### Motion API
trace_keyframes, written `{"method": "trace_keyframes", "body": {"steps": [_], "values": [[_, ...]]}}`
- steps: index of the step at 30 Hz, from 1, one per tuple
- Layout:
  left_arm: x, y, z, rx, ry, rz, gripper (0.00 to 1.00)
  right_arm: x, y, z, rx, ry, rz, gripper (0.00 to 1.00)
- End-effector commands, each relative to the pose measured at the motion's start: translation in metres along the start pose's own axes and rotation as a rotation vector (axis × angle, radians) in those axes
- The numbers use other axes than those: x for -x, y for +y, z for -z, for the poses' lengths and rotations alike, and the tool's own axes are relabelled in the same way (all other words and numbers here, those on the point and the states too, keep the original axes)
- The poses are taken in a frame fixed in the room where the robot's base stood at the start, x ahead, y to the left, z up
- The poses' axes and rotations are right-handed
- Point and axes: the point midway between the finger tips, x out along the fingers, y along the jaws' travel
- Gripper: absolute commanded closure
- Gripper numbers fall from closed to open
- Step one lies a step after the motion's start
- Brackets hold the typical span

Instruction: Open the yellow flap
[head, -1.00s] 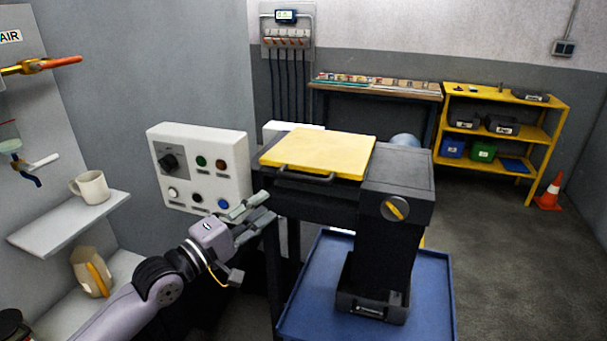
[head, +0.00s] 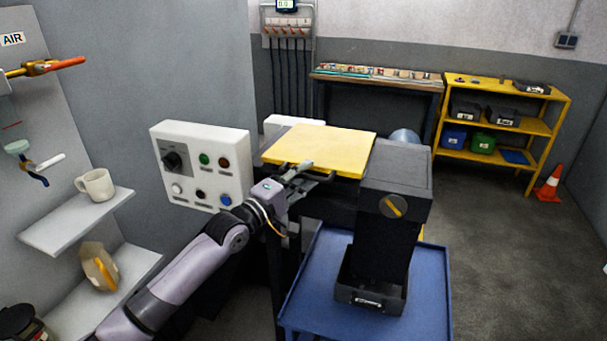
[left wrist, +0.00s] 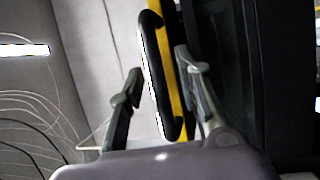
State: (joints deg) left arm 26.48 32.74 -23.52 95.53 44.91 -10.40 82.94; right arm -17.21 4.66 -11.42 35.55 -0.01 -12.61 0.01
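The yellow flap (head: 322,148) lies flat and closed on top of the dark machine (head: 396,178). A black bar handle (left wrist: 153,75) runs along its front edge, and the flap's yellow edge (left wrist: 184,112) shows beside it in the left wrist view. My left gripper (head: 303,174) is at the handle, partly covering it in the head view. In the left wrist view the left gripper (left wrist: 158,65) is open, with one finger on each side of the handle and a gap at the left finger. My right gripper is not in view.
A white control panel (head: 203,165) with a knob and buttons stands left of the machine. A shelf with a mug (head: 96,185) is at the far left. A blue cart (head: 432,290) is below the machine. Open floor lies to the right.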

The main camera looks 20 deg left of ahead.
Motion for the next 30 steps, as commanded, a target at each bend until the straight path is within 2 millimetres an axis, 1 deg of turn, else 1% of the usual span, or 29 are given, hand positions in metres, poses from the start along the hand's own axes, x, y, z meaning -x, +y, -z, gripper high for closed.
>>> {"method": "trace_keyframes", "body": {"steps": [6,20,30], "values": [[-0.0001,0.0,-0.0002,0.0,0.0,0.0,0.69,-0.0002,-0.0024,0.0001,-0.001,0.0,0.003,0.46],[0.0002,-0.0001,-0.0002,0.0,0.0,0.0,1.0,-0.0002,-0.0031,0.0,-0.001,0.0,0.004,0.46],[0.0002,-0.0003,-0.0002,0.001,0.0,0.0,1.0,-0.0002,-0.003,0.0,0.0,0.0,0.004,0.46]]}}
